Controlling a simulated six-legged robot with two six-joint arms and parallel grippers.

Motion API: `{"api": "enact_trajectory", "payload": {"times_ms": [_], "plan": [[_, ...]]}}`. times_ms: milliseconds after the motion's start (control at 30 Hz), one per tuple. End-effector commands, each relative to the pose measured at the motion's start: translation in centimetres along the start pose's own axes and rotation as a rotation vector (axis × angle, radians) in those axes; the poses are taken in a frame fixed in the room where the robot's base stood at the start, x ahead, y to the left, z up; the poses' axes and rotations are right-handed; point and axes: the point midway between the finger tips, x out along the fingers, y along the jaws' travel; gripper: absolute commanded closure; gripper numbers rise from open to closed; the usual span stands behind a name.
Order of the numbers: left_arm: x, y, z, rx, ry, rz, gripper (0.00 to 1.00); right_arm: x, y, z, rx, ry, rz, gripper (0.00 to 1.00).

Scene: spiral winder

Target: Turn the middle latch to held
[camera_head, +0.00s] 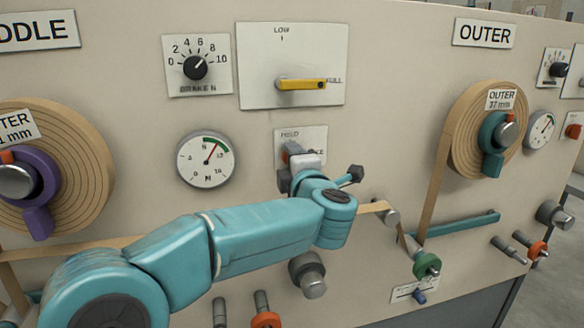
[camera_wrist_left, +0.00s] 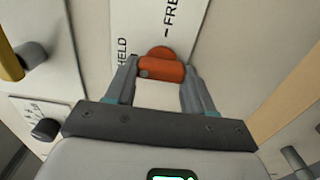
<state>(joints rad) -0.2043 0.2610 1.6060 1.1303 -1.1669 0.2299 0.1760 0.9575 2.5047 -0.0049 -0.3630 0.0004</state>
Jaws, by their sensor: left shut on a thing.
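The middle latch is a small orange handle on a pale plate (camera_head: 315,135) marked HELD at left and FREE at right. In the wrist view the orange latch (camera_wrist_left: 160,68) lies between the two fingertips of my left gripper (camera_wrist_left: 158,78), which is shut on it. There the HELD mark is on the left and FREE is above right. In the head view my left gripper (camera_head: 293,158) reaches the plate and covers most of the latch and part of FREE. Which mark the latch points at I cannot tell. My right gripper is not in view.
Above the plate is a yellow lever (camera_head: 302,84) on a LOW–FULL panel. A gauge (camera_head: 207,159) and a brake dial (camera_head: 196,67) are to the left. The OUTER spool (camera_head: 462,130) is at right. Tan tape, rollers and a green knob (camera_head: 426,264) are lower right.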

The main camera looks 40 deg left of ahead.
Motion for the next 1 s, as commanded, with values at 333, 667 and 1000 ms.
{"api": "enact_trajectory", "payload": {"times_ms": [333, 667, 1000], "plan": [[0.0, 0.0, 0.1, -0.015, -0.005, -0.001, 0.77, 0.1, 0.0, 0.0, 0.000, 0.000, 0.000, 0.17], [0.0, 0.0, 0.1, -0.014, -0.003, 0.000, 0.21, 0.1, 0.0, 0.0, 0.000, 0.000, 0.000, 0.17], [-1.6, 0.1, 0.1, -0.014, -0.005, 0.001, 0.21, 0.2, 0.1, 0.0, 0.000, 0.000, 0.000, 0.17]]}}
